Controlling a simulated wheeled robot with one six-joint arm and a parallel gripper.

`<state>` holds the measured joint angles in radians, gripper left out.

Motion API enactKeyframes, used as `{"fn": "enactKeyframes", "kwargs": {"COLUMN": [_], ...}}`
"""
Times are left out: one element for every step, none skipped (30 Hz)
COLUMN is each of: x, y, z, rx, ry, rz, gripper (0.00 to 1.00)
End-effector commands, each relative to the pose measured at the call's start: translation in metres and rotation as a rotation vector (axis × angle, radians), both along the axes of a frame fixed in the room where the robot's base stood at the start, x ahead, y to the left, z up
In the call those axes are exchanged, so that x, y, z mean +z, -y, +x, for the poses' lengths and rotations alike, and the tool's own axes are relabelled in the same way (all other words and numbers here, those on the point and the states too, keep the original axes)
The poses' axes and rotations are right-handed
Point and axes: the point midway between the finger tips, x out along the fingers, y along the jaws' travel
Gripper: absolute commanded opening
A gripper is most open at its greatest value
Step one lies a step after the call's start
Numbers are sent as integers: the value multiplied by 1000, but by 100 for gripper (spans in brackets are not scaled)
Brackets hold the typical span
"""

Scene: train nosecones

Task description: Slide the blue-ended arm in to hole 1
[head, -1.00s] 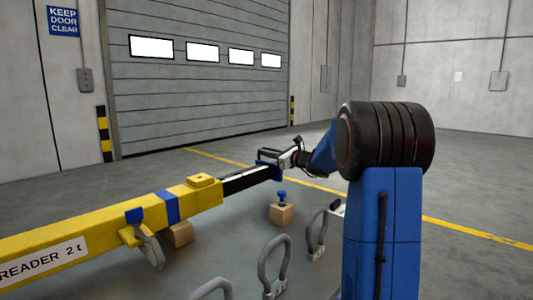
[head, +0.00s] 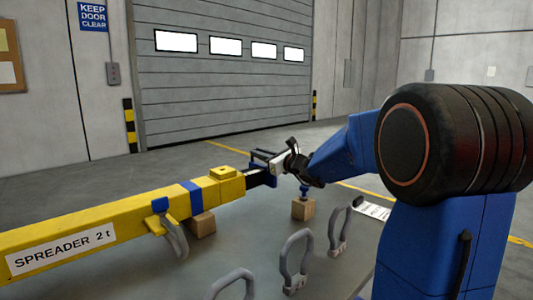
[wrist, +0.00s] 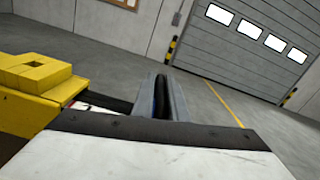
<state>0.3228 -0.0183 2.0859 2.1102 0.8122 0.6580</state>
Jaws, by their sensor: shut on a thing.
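The yellow spreader beam (head: 110,233) lies across the table from the left. Its sleeve end has a raised collar (head: 222,173) on top, which shows a dark square hole in the wrist view (wrist: 35,66). The black arm (head: 257,178) sticks a short way out of the sleeve and has a blue end (head: 249,156). My gripper (head: 272,162) is shut at that blue end. My wrist hides part of the grip. Whether the arm's own hole lines up with the collar hole cannot be seen.
A blue-topped pin (head: 304,188) stands on a wooden block (head: 303,209) just beyond the arm. A shackle (head: 175,236) hangs from the beam. Several grey shackles (head: 296,262) stand on the grey table (head: 262,222) in front. Another wooden block (head: 203,224) supports the beam.

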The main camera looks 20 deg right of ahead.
Motion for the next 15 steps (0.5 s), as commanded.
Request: {"fn": "enactKeyframes", "kwargs": {"x": [-1,-1,-1,-1,-1,-1,-1,-1,-1,-1,-1,-1,-1,-1,-1], "y": [-3,-3,-3,-4,-4,-4,-4,-4,-4,-4,-4,-4,-4,-4,-4], "z": [-1,-1,-1,-1,-1,-1,-1,-2,-2,-2,-2,-2,-1,-1,-1], "rx": [3,3,3,3,4,4,4,5,5,5,5,5,5,5,4], "ry": [0,0,0,0,0,0,0,-1,-1,-1,-1,-1,-1,-1,-1], "rz": [-1,-1,-1,-1,-1,-1,-1,-1,-1,-1,-1,-1,-1,0,0], "gripper": [0,0,0,0,0,0,0,0,0,0,17,27,29,29,29]}}
